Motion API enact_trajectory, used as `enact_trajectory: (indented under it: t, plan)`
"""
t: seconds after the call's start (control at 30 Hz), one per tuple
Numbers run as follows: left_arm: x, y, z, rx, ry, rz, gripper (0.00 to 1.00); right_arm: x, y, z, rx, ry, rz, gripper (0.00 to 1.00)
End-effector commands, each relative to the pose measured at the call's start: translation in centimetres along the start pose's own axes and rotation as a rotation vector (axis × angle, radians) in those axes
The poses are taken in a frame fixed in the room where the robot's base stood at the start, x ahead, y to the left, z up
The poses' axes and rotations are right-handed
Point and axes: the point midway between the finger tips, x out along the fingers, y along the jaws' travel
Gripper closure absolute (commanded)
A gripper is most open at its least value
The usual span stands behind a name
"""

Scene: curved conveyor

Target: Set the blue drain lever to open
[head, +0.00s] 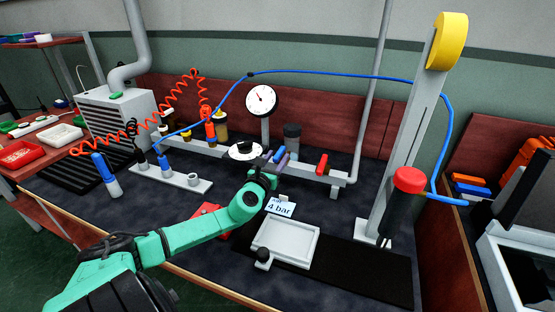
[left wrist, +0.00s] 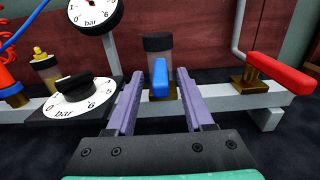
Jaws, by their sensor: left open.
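The blue drain lever (left wrist: 160,80) sits on a small brass valve on the grey rail, in front of a dark-capped cylinder (left wrist: 159,50). It appears foreshortened, its end facing the left wrist camera. My left gripper (left wrist: 160,92) is open, with one purple finger on each side of the lever. Gaps show between lever and fingers; I cannot tell how deep the lever lies between them. In the head view the blue lever (head: 279,154) shows beside my left gripper (head: 282,163), partly hidden by it. My right gripper is not in view.
A red lever (left wrist: 286,74) stands on the rail to the right. A white dial with a black knob (left wrist: 74,92) is close on the left, below a pressure gauge (head: 261,99). A white tray (head: 285,243) and a tall stand (head: 405,130) are nearer right.

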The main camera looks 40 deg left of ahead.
Motion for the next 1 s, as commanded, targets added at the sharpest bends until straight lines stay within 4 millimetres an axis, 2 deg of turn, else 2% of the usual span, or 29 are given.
enact_trajectory:
  t: [0.1, 0.33, 0.47, 0.5, 1.0]
  plan:
    - [0.66, -0.09, 0.0, -0.001, 0.0, -0.002, 0.47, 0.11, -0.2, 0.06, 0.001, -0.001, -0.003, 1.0]
    - [0.71, -0.1, 0.01, -0.001, 0.001, -0.002, 0.47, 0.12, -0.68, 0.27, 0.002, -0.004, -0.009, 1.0]
    - [0.7, -0.09, 0.01, -0.001, 0.001, -0.002, 0.97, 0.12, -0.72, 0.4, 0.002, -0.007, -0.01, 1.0]
    - [0.7, -0.09, 0.01, -0.001, 0.001, -0.002, 1.0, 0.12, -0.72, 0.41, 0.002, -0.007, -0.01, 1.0]
    - [0.69, -0.08, 0.01, -0.001, 0.001, -0.002, 1.0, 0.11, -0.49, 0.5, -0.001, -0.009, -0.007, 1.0]
